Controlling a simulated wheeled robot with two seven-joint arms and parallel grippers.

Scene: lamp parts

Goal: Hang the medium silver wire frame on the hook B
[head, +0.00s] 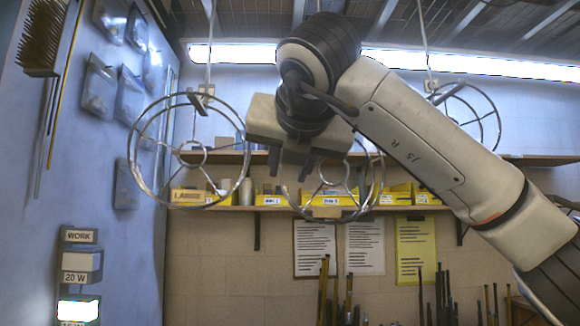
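Three silver wire frames show in the head view. One frame (136,152) hangs at the left below a cord, with a tan plate reading LARGE at its lower part. A second frame (382,178) is in the middle, partly hidden behind my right gripper. Its upper part and any hook above it are hidden, so I cannot tell what bears it. A smaller frame (499,118) hangs at the right, partly behind my arm. My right gripper (291,168) points down, its fingers apart with nothing visible between them. No hook letter is readable. My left gripper is out of view.
A wall shelf (240,209) with yellow bins (268,200) runs behind the frames. Paper sheets (315,248) hang below the shelf, with upright rods (441,295) lower down.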

